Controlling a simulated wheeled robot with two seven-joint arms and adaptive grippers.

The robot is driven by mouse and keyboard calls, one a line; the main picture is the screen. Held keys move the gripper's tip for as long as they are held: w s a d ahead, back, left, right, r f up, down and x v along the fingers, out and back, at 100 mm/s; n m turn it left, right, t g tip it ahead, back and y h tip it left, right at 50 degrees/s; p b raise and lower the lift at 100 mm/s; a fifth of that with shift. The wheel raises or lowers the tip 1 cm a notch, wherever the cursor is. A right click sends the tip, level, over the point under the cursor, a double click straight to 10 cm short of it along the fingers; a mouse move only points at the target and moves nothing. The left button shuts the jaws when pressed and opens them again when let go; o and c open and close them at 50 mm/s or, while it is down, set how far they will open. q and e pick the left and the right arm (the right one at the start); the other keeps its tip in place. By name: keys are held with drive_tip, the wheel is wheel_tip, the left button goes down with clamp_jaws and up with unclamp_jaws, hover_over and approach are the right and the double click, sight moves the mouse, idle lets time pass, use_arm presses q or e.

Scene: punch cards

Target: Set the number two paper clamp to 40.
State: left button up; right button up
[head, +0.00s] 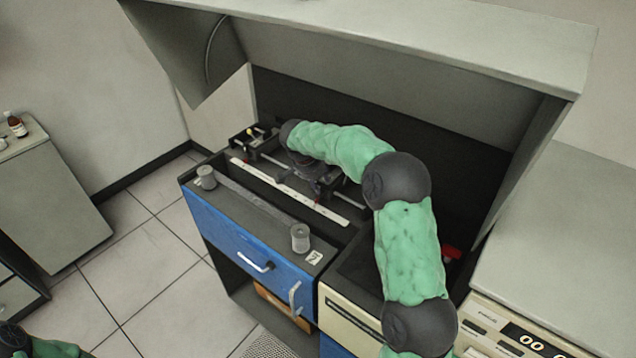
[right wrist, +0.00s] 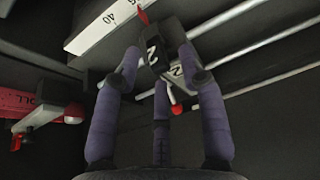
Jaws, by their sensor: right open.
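The number two paper clamp (right wrist: 155,50) is a dark block with a white "2" and a red pointer at its top. In the right wrist view its pointer lies just right of the printed 40 on the white scale (right wrist: 98,30). My right gripper (right wrist: 160,62) is open, with its purple fingers on either side of the clamp; I cannot tell whether they touch it. In the head view my right gripper (head: 308,178) reaches over the rails behind the scale (head: 290,192) and largely hides the clamp. My left gripper is out of frame.
Metal rails (right wrist: 255,47) run beside the clamp. A red strip lettered "ROLL" (right wrist: 40,103) is at left in the wrist view. Grey rollers (head: 300,238) stand on the blue-fronted machine (head: 235,232). A grey hood (head: 400,40) overhangs the back.

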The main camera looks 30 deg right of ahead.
drive_tip(key=shift+w+d+f, duration=0.1)
drive_tip(key=shift+d+f, duration=0.05)
drive_tip(key=shift+f, duration=0.15)
clamp_jaws()
drive_tip(key=shift+s+d+b, duration=0.35)
drive_tip(key=shift+s+b, duration=0.25)
drive_tip(key=shift+s, duration=0.2)
drive_tip(key=shift+s+d+b, duration=0.35)
drive_tip(key=shift+s+b, duration=0.2)
drive_tip(key=shift+s, duration=0.25)
drive_tip(key=shift+s+d, duration=0.2)
drive_tip(key=shift+s, duration=0.25)
unclamp_jaws()
